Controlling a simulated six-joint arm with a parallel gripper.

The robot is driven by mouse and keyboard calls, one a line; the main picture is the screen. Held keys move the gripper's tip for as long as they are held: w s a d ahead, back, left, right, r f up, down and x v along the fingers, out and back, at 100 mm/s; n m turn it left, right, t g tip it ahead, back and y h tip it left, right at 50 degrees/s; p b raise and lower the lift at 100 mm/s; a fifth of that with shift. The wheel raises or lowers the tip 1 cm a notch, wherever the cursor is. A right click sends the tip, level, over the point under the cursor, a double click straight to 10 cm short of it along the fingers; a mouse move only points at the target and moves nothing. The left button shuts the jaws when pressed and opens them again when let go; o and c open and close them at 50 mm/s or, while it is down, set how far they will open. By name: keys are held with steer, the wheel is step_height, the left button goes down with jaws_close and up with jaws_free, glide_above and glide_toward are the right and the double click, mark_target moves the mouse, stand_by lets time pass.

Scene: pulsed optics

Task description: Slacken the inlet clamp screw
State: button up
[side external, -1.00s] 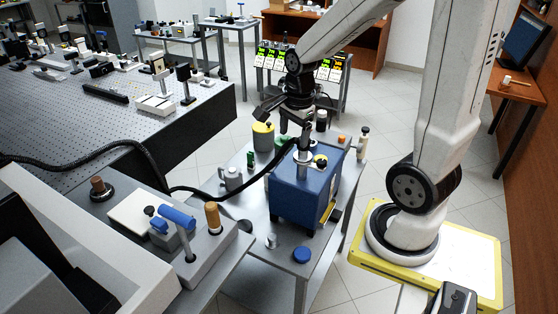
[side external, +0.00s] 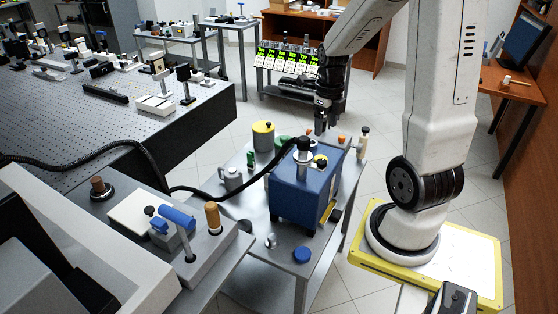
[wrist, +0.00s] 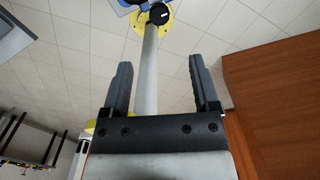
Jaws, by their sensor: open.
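A blue box (side external: 292,196) stands on the grey side table, with a black-capped upright fitting (side external: 303,145) and a yellow-and-dark round part (side external: 320,160) on its top. A black hose (side external: 205,192) reaches toward the box from the left. I cannot tell which small part is the inlet clamp screw; it is too small to make out. My gripper (side external: 321,128) hangs just behind and right of the upright fitting, apart from it in the picture. In the wrist view my gripper (wrist: 161,65) is open, with nothing between its fingers.
A yellow canister (side external: 263,138), a grey jug (side external: 232,180) and a blue cap (side external: 302,254) stand around the box. A grey unit with a blue-handled lever (side external: 178,219) is at lower left. The table's front right is mostly clear.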

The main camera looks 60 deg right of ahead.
mark_target(322, 161)
steer(key=shift+f, duration=1.7)
steer(key=shift+f, duration=0.15)
steer(key=shift+f, duration=3.75)
jaws_close()
